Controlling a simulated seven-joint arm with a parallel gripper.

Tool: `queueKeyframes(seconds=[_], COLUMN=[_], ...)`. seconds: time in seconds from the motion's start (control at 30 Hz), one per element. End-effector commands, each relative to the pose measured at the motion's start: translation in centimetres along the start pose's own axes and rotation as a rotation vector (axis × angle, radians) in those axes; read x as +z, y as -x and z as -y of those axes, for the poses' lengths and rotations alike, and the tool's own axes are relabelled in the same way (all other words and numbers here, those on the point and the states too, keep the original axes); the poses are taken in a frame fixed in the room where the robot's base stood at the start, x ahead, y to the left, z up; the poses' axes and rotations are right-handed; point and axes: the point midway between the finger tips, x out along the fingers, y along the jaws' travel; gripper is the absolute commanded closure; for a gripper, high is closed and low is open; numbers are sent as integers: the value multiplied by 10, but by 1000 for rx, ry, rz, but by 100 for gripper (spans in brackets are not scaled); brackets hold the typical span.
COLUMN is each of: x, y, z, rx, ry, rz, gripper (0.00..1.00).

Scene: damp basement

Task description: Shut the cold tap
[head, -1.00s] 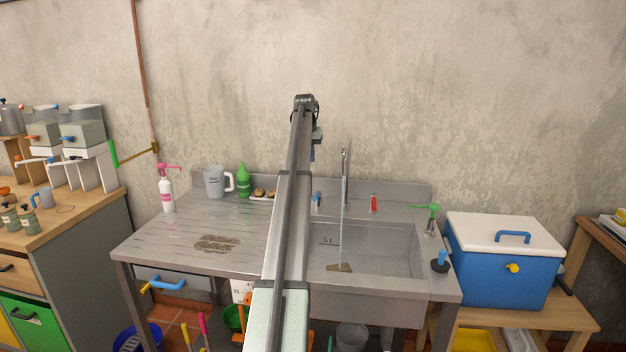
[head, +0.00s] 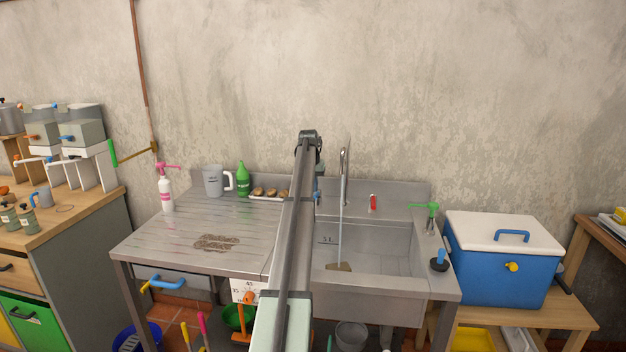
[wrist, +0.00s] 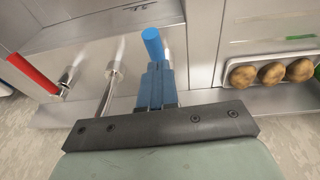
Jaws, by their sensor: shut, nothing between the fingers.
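The cold tap's blue lever (head: 317,197) is at the back of the steel sink, left of the spout (head: 344,175), partly hidden by my arm. A thin stream of water (head: 340,235) runs from the spout into the basin. In the wrist view, the blue lever (wrist: 152,43) shows just beyond the fingertips of my gripper (wrist: 156,68). My gripper is shut and empty, its fingers in line with the lever; I cannot tell whether they touch it. In the head view my gripper is mostly hidden behind my arm.
A red tap lever (head: 373,203) stands right of the spout. A tray of potatoes (head: 268,194), a green bottle (head: 243,180) and a grey jug (head: 214,181) stand left of the tap. A green pump (head: 428,211) is at the sink's right.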

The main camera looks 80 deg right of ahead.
Motion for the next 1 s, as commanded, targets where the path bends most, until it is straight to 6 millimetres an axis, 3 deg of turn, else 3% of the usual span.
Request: queueKeyframes(seconds=[1.0], x=[16], y=[-18], z=[0], rx=[0], ry=[-8], rz=[-121], gripper=[100])
